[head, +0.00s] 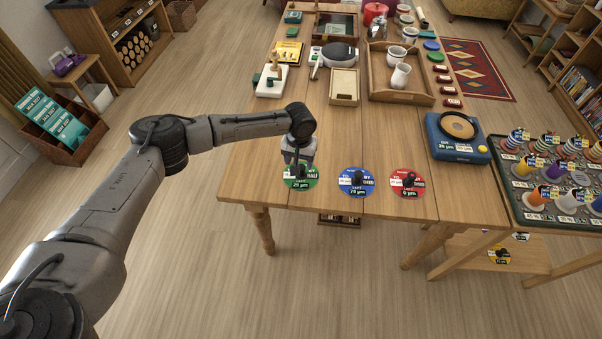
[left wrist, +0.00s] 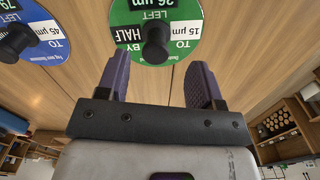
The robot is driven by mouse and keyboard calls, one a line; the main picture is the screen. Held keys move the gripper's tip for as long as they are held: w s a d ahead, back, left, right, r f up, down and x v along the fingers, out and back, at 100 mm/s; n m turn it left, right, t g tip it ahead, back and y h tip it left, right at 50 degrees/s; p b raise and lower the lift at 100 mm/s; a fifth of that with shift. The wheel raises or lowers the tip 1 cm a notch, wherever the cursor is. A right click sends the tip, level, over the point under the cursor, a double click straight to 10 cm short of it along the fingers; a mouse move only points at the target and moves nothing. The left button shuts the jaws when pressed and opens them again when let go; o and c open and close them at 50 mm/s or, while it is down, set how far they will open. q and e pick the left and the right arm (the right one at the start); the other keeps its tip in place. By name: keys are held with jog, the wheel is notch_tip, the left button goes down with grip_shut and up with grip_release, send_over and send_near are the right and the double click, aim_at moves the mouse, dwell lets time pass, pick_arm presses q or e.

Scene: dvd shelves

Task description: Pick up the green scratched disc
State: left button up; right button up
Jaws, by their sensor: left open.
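The green disc (head: 289,184) lies flat near the front edge of the wooden table, with a black knob at its centre and white labels. My left gripper (head: 299,163) is just above its far part and partly covers it in the head view. In the left wrist view the green disc (left wrist: 131,20) lies ahead of the fingers, its knob roughly in line with the gap. The left gripper (left wrist: 160,75) is open and empty, with two purple fingers spread apart. My right gripper is in neither view.
A blue disc (head: 344,187) and a red disc (head: 396,190), also knobbed, lie to the right in the same row. A blue machine (head: 437,146) stands farther right. A wooden tray (head: 412,97) with white cups is behind. The table's front edge (head: 330,211) is close.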

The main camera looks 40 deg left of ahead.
aim_at(301, 167)
pick_arm(q)
jog(key=f, duration=0.3)
jog(key=shift+w+d+f, duration=0.2)
jog(key=shift+f, duration=0.7)
jog(key=c, duration=1)
